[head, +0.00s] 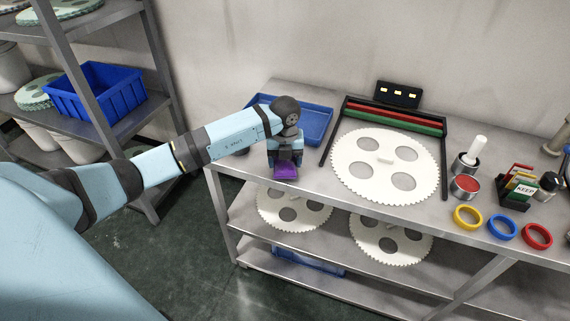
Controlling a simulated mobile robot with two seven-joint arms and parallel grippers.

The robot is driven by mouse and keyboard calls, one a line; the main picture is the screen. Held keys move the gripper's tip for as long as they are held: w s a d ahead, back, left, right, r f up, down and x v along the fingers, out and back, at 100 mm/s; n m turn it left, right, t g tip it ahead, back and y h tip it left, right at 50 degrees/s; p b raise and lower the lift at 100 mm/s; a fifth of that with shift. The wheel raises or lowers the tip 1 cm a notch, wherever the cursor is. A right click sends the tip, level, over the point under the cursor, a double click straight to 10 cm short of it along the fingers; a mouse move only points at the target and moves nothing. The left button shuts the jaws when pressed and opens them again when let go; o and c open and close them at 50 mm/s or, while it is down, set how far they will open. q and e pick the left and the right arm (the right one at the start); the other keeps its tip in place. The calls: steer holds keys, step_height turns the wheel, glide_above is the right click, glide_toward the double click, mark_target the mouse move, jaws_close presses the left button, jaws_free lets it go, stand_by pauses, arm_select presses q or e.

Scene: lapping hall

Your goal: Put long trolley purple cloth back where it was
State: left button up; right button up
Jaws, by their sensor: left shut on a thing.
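The purple cloth (285,172) is a small folded piece at the left end of the long metal trolley (302,184). My left gripper (285,164) points down over it and is shut on it. The cloth is near the front left edge of the trolley top; I cannot tell whether it touches the surface. The gripper hides part of the cloth. My right gripper is not in view.
A blue tray (316,122) lies behind my left gripper. A white toothed disc (385,195) lies to the right, by a black frame with red and green bars (395,118). Yellow (467,217), blue (502,227) and red (537,236) rings line the front right.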

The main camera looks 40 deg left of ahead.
arm_select(q)
steer(key=shift+f, duration=0.8)
steer(key=shift+f, duration=0.1)
steer(key=o, duration=0.9)
